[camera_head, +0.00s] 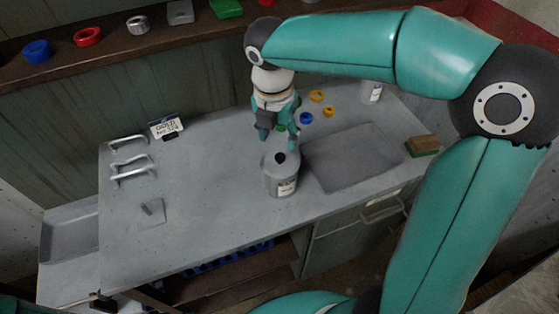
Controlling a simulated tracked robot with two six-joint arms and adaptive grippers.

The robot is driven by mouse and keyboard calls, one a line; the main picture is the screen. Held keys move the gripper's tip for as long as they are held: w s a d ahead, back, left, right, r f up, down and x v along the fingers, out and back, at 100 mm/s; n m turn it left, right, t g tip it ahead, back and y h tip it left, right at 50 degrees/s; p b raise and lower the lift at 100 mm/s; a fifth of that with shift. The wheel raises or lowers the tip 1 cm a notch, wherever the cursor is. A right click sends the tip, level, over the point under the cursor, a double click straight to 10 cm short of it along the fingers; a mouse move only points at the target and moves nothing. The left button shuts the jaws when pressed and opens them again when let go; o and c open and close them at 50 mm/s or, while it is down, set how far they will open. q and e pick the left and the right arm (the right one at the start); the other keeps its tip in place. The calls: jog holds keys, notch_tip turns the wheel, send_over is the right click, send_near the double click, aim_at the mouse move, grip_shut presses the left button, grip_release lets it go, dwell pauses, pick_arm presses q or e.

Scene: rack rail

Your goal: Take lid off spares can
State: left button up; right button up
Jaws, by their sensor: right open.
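The spares can is a grey cylinder (280,184) with a pale label, standing upright on the grey bench. Its grey lid (267,162) is on top and has a black knob (280,157) in the middle. My right gripper (278,138) points down above and just behind the can. It is open and empty, with its teal fingertips a little above the knob in the picture. I cannot tell whether a fingertip touches the lid. My left gripper is not in view.
A dark grey mat (352,157) lies right of the can. Blue and orange rings (306,118), a white bottle (372,92) and a sponge (422,145) lie behind and right. Metal handles (132,168) and a small plate (151,213) are at left. Bench between is clear.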

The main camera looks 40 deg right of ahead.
aim_at(280, 156)
jog(key=f, duration=0.5)
jog(key=w+d+f+p, duration=0.1)
jog(key=f, duration=0.2)
jog(key=shift+f, duration=0.2)
jog(key=shift+s, duration=0.1)
grip_shut()
